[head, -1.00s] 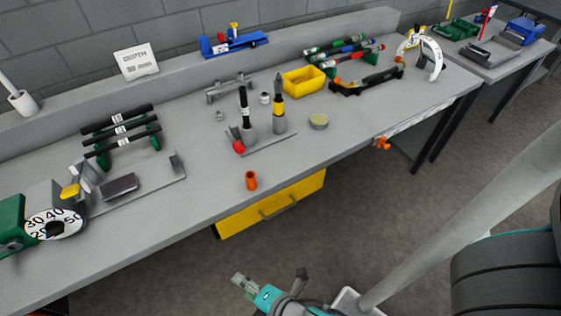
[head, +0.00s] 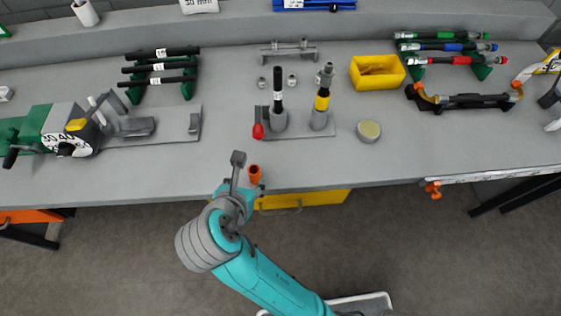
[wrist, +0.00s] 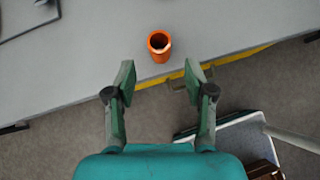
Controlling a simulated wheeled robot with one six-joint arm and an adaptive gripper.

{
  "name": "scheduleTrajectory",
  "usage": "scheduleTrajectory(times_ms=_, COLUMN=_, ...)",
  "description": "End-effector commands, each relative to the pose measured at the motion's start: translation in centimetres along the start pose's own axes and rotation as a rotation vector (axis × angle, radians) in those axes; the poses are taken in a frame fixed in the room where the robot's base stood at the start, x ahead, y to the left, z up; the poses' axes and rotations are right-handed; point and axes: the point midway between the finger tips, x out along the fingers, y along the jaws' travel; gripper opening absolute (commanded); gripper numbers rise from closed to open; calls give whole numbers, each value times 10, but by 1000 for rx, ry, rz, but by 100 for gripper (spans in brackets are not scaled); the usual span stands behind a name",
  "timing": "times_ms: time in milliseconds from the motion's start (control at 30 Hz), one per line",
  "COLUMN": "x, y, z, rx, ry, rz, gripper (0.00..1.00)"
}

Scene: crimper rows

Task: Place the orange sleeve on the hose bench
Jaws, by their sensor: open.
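The orange sleeve (head: 255,174) stands upright on the long grey bench (head: 340,172), close to its front edge. In the wrist view the sleeve (wrist: 159,46) shows its open top, just beyond the fingertips and roughly centred between them. My gripper (wrist: 160,72) is open and empty, with one finger on each side of the view. In the head view my gripper is at the bench's front edge beside the sleeve, and my wrist hides part of it. I cannot tell from these views whether this bench is the one called the hose bench.
Two upright tools stand in a stand (head: 300,134) behind the sleeve, with a red ball (head: 258,131) at its left front. A round tin (head: 369,131) and yellow bin (head: 377,72) lie right. A crimper (head: 66,132) is at left. Bare bench surrounds the sleeve.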

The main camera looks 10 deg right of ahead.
Motion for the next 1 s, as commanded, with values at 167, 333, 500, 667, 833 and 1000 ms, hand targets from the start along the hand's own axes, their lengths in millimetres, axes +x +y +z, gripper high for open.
scheduleTrajectory(times_ms=167, x=7, y=3, z=1, rx=-24, ry=7, rz=-10, gripper=54)
scheduleTrajectory(times_ms=333, x=34, y=2, z=0, rx=-23, ry=7, rz=-10, gripper=54)
scheduleTrajectory(times_ms=500, x=50, y=2, z=0, rx=-22, ry=6, rz=-7, gripper=54)
scheduleTrajectory(times_ms=667, x=60, y=1, z=-1, rx=-21, ry=6, rz=-8, gripper=54)
scheduleTrajectory(times_ms=833, x=84, y=0, z=-4, rx=-21, ry=7, rz=-9, gripper=54)
scheduleTrajectory(times_ms=1000, x=101, y=0, z=-4, rx=-21, ry=5, rz=-7, gripper=54)
